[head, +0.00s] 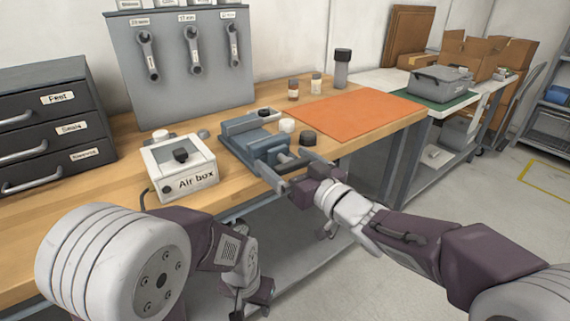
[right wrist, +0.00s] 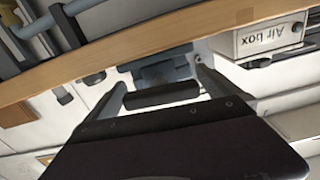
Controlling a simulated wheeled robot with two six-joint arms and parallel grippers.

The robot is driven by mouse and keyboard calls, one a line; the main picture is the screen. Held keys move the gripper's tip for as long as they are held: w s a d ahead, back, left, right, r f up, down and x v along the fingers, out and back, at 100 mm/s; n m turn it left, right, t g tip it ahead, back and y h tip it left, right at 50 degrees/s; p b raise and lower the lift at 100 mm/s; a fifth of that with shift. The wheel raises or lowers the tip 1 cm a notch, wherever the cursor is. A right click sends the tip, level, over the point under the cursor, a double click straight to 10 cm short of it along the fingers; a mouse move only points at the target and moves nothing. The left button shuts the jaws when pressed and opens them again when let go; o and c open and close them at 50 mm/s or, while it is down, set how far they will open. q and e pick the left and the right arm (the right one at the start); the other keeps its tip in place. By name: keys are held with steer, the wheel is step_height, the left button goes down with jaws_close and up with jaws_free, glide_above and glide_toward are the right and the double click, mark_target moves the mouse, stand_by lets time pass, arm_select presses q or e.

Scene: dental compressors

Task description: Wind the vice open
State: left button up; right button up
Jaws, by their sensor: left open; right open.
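The blue-grey vice (head: 250,138) sits on the wooden bench near its front edge, beside the white Air box. My right gripper (head: 290,166) is at the vice's front end, past the bench edge, with its fingers spread. In the right wrist view a dark cylindrical bar (right wrist: 160,93), apparently the vice's handle, lies crosswise between the open fingers (right wrist: 163,82). I cannot tell whether the fingers touch it. A blue-grey part of the vice (right wrist: 160,70) shows behind the bar. My left gripper (head: 252,297) is open, low in front of the bench and away from the vice.
The Air box (head: 180,172) stands left of the vice. An orange mat (head: 352,112) lies to the right, with small bottles (head: 293,89) behind it. Dark drawers (head: 45,125) and a spanner board (head: 185,65) stand at the back. Floor at right is clear.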

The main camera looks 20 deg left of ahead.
mark_target(296, 167)
steer(key=shift+w+a, duration=0.2)
steer(key=shift+a, duration=0.1)
steer(key=c, duration=1.3)
steer(key=shift+n, duration=0.5)
steer(key=o, duration=1.3)
steer(key=p+v, duration=0.1)
steer(key=v, duration=0.6)
steer(key=shift+s+d+r+p, duration=0.15)
steer(key=shift+s+d+p, duration=0.1)
steer(key=shift+d+p, duration=0.15)
steer(key=shift+s+d, duration=0.45)
steer(key=shift+d, duration=0.05)
